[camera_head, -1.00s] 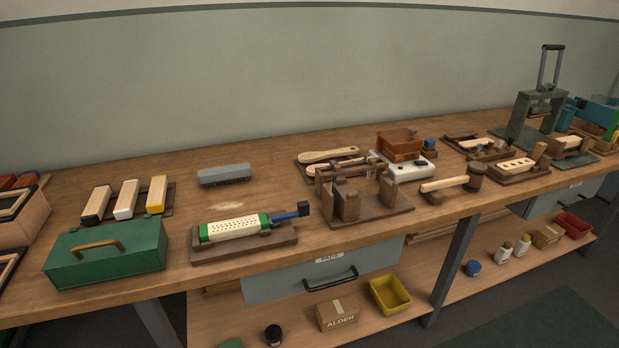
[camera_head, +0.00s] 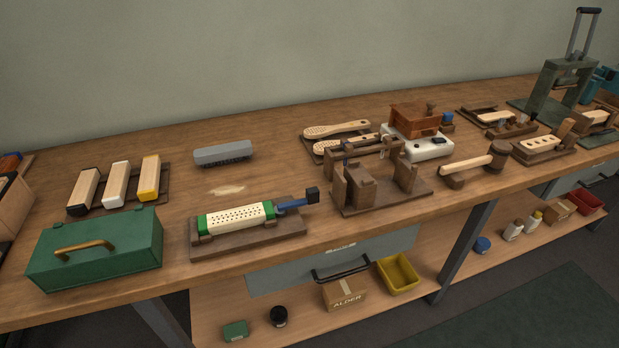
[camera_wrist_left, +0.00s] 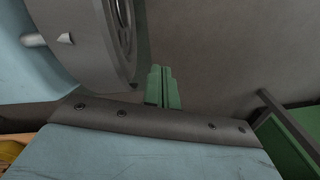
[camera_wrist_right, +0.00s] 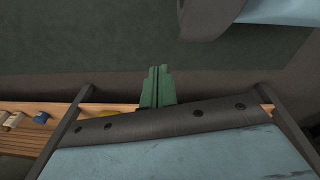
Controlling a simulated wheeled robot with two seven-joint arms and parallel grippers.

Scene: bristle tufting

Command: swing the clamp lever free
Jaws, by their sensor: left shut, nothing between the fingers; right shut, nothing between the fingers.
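The clamp lever (camera_head: 292,203) is a blue bar with a black knob (camera_head: 312,194) at its right end. It lies along the right end of a perforated pale block with green ends (camera_head: 235,216), which rests on a dark wooden base (camera_head: 250,240) near the bench's front edge. Neither gripper shows in the head view. In the left wrist view my left gripper (camera_wrist_left: 162,88) has its green fingers shut and empty. In the right wrist view my right gripper (camera_wrist_right: 157,87) is likewise shut and empty, away from the lever.
A green toolbox (camera_head: 97,252) stands left of the clamp base. A wooden jig (camera_head: 382,190) stands to its right. A grey brush-like block (camera_head: 223,154) lies behind. The lower shelf holds an ALDER box (camera_head: 344,292) and a yellow bin (camera_head: 398,273). Bare bench lies between toolbox and base.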

